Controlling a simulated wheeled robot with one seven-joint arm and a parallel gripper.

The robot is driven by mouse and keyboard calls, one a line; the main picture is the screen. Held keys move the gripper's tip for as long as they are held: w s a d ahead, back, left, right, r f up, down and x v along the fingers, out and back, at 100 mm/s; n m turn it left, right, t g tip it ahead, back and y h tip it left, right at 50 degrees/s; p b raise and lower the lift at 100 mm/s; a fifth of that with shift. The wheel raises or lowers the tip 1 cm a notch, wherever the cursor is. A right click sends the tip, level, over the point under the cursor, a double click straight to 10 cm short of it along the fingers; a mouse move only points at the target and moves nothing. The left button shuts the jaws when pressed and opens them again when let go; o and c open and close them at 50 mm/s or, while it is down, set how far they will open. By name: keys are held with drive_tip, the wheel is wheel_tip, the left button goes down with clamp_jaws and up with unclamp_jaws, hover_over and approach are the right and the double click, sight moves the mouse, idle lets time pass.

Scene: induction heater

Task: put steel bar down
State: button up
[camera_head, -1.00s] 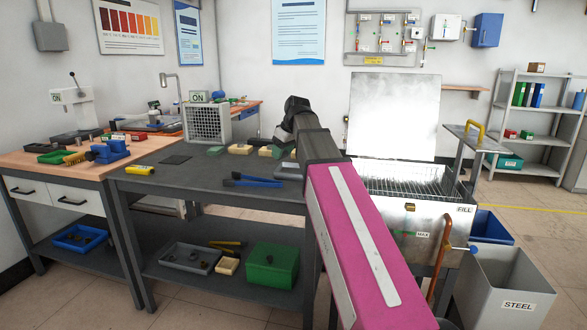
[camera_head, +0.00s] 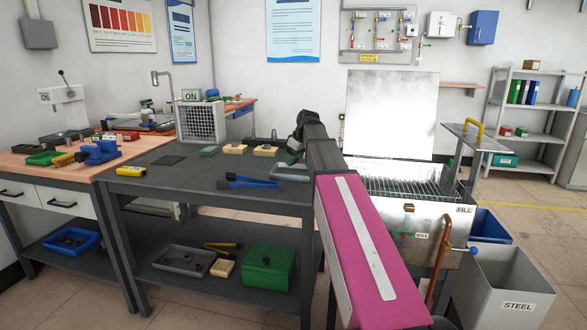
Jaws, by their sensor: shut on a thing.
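My arm, a pink link (camera_head: 355,240) with a dark grey wrist section (camera_head: 318,135), reaches forward over the right end of the dark workbench (camera_head: 190,183). My gripper's fingers are hidden behind my own arm, so their opening does not show. No steel bar can be made out in the view; whatever the gripper holds is hidden too. Left of the wrist, a shallow grey tray (camera_head: 288,173) lies on the bench top, partly behind my arm.
Blue-handled tongs (camera_head: 246,182) and pale blocks (camera_head: 265,151) lie on the bench. A cage with an ON sign (camera_head: 200,122) stands at its back. A metal tank with a wire basket (camera_head: 400,187) and a STEEL bin (camera_head: 505,290) stand right.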

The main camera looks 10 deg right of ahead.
sight(296, 162)
drive_tip(key=shift+f, duration=2)
drive_tip(key=shift+f, duration=0.15)
drive_tip(key=o, duration=1)
drive_tip(key=shift+o, duration=0.2)
drive_tip(key=v, duration=1.2)
